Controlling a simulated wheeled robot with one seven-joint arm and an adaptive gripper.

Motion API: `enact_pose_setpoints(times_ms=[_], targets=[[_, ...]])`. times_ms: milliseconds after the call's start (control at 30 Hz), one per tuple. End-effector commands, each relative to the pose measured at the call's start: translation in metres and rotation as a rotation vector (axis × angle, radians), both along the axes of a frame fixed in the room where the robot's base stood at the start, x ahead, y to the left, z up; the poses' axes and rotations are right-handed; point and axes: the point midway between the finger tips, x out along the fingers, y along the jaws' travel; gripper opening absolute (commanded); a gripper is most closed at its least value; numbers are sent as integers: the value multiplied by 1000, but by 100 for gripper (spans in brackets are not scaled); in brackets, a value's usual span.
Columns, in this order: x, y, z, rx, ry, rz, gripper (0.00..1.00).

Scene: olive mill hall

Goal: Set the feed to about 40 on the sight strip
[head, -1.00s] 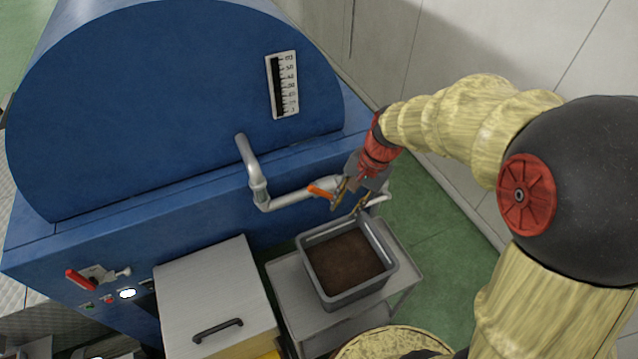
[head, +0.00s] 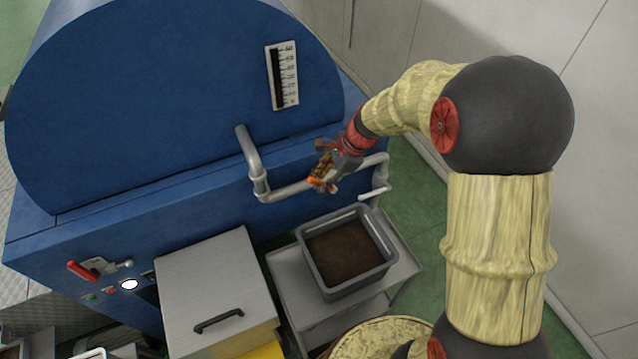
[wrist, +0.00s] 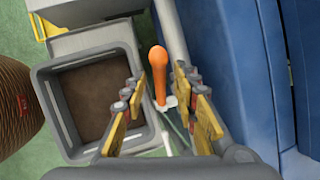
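The sight strip (head: 282,75) is a white scale with a dark column on the blue machine's round face; its numbers are too small to read surely. The orange handle (wrist: 158,72) sits on the grey pipe (wrist: 172,30); in the head view the handle's orange tip (head: 314,182) shows beside my gripper (head: 322,168). In the wrist view my gripper (wrist: 164,106) is open, its two yellow-padded fingers spread on either side of the handle's line. The handle stands between and beyond the fingertips, with gaps on both sides; I see no contact.
A grey bin (head: 388,258) of brown material stands on a metal cart (head: 405,268) below the pipe. A lidded metal box (head: 210,285) is left of it. A red lever (head: 82,270) and buttons are on the machine's lower left. A wall rises at right.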

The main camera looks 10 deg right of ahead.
Motion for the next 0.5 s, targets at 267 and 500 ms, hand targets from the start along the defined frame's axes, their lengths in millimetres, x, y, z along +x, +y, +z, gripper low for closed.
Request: enact_pose_setpoints(times_ms=[267,500], targets=[[4,8,-18,-1,-2,1,29],[4,8,-19,-1,-2,1,29]])
